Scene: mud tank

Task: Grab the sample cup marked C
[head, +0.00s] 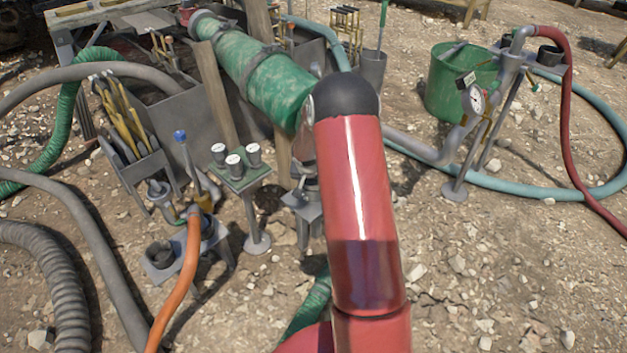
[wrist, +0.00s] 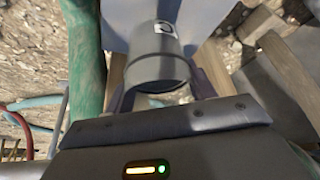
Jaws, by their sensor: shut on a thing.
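A grey cup (wrist: 158,62) with a white label sits between the two fingers of my gripper (wrist: 160,88) in the wrist view. My gripper is shut on it. The label carries a small dark rounded mark, too small to read surely as C. In the head view my red arm covers most of the gripper and the held cup cannot be made out clearly. Three pale-topped grey cups stand on a small green-topped stand (head: 246,180) left of my arm: a left cup (head: 219,152), a front cup (head: 235,165) and a right cup (head: 253,153).
A large green pipe (head: 255,70) runs behind my arm, next to a wooden post (head: 214,95). An orange hose (head: 180,280) and grey hoses lie at left. A green bucket (head: 450,90) and a gauge stand (head: 475,100) are at right. Stony ground at lower right is clear.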

